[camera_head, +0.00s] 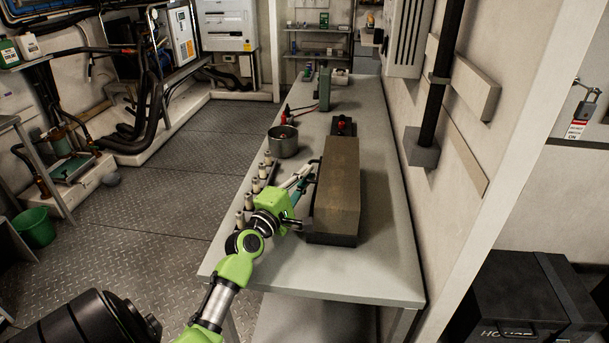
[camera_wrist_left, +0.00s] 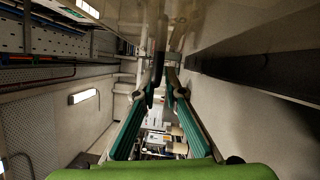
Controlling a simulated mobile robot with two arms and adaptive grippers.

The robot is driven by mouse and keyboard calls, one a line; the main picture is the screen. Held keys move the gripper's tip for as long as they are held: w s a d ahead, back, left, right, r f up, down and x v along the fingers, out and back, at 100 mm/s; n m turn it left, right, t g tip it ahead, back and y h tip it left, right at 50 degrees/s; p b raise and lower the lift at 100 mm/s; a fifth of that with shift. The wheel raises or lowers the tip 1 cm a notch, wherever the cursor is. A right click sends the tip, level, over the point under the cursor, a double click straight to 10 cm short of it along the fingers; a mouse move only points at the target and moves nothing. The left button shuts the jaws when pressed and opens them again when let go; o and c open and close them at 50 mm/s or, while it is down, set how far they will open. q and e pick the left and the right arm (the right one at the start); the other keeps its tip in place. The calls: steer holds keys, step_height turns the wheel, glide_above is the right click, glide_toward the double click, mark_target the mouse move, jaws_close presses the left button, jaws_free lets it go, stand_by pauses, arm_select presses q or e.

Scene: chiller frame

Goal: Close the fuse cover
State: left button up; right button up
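A long brown box-shaped cover (camera_head: 340,185) with a dark lower edge lies lengthwise on the grey table; I take it to be the fuse cover. I cannot tell how far open it is. My left gripper (camera_head: 309,172) is at its left side, its fingers pointing away along the box; contact cannot be told. In the left wrist view the two teal fingers (camera_wrist_left: 161,92) converge toward dark tips with a narrow gap and nothing clearly held between them. A large, blurred brownish surface (camera_wrist_left: 250,50) fills the right of that view. My right gripper is not in view.
Several small cylindrical fuses (camera_head: 256,185) stand in a row along the table's left edge. A metal pot (camera_head: 283,141) stands behind them. A black device (camera_head: 343,126) sits beyond the box. The table's front (camera_head: 330,278) is clear; a wall pipe (camera_head: 436,100) stands at right.

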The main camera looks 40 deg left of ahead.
arm_select(q)
steer(key=shift+d+f, duration=0.2)
steer(key=shift+f, duration=0.15)
steer(key=s, duration=0.4)
steer(key=s+d, duration=0.1)
steer(key=s, duration=0.7)
steer(key=shift+d+f, duration=0.3)
steer(key=shift+f, duration=0.05)
steer(key=shift+w, duration=0.1)
